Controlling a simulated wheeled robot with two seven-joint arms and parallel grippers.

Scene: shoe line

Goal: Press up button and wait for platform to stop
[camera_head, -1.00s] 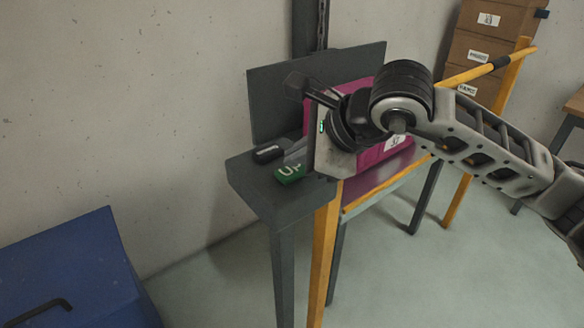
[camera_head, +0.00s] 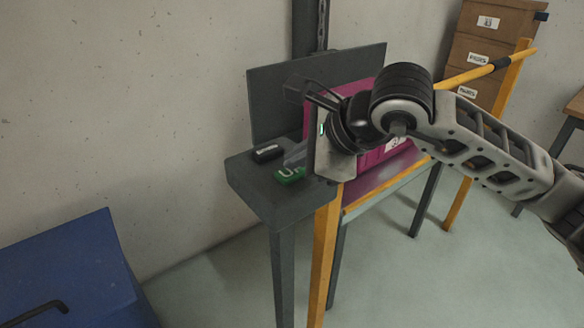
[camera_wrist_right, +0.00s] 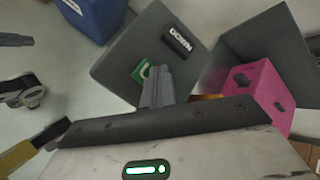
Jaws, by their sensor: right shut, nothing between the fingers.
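The green up button (camera_head: 288,175) sits on the dark grey control stand (camera_head: 262,198), and its right part is covered by my gripper. It also shows in the right wrist view (camera_wrist_right: 141,70). My right gripper (camera_head: 294,157) is shut and empty, with its fingertips at the button; I cannot tell whether they touch it. The platform (camera_head: 385,184) beside the stand carries a magenta box (camera_head: 378,155), partly hidden by my right arm.
A dark grey panel (camera_head: 275,100) stands behind the buttons. A yellow post (camera_head: 325,250) and a yellow rail (camera_head: 470,73) frame the platform. Brown boxes (camera_head: 490,55) are stacked at the back right. A blue container (camera_head: 75,270) stands at the lower left.

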